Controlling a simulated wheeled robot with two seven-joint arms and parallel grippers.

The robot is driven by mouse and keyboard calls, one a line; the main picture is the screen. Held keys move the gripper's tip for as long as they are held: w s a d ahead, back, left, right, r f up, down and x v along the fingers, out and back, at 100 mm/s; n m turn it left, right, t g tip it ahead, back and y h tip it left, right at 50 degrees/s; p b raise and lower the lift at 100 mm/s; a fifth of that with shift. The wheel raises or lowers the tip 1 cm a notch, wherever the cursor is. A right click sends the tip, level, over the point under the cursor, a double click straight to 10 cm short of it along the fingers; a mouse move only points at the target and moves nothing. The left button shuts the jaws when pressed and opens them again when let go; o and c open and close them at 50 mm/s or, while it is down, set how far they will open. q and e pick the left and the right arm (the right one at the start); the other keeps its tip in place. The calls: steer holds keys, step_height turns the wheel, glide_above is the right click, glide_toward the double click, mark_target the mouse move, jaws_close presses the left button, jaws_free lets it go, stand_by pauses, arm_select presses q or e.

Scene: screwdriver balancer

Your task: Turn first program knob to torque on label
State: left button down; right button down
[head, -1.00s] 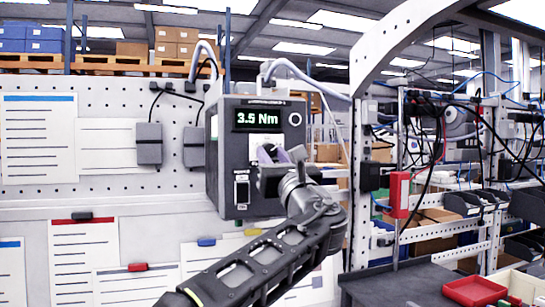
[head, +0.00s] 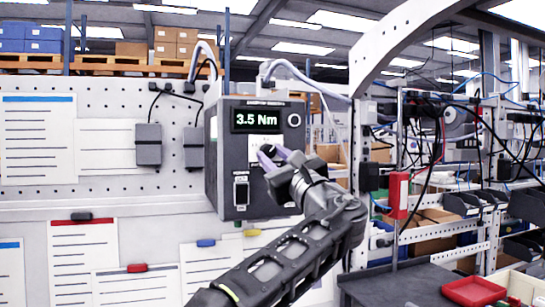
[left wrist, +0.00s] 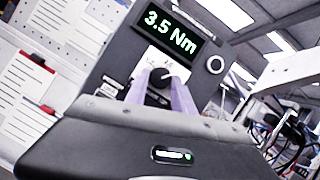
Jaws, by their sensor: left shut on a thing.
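A dark grey controller box (head: 222,165) hangs on the perforated wall panel. Its display (head: 256,119) reads 3.5 Nm in green. A white label (head: 262,148) sits below the display, with the black program knob (left wrist: 160,78) on it in the left wrist view. My left gripper (head: 268,156) reaches up to the box from below right. In the left wrist view its two pale purple fingers (left wrist: 160,84) are shut on the knob, one on each side. The label's printing is too small to read and is partly hidden by the fingers. My right gripper is not in view.
A round button (head: 294,120) is at the box's upper right, and a switch (head: 241,190) at its lower left. Cables run from the box's top. Shelves with wiring and a red box (head: 398,195) stand to the right. Paper sheets (head: 40,140) cover the left panel.

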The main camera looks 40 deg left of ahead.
arm_select(q)
steer(key=n+g, duration=0.1)
steer(key=n, duration=0.1)
steer(key=n+g+p, duration=0.1)
steer(key=n, duration=0.1)
steer(key=n+g+p, duration=0.1)
steer(key=n, duration=0.1)
steer(key=shift+w+d+r, duration=0.2)
steer(key=shift+r, duration=0.15)
steer(key=shift+n+g+p, duration=0.9)
steer(key=shift+n+p, duration=0.2)
steer(key=shift+n, duration=0.9)
steer(key=c, duration=1.1)
jaws_free()
steer(key=shift+f, duration=0.1)
steer(key=shift+f, duration=0.1)
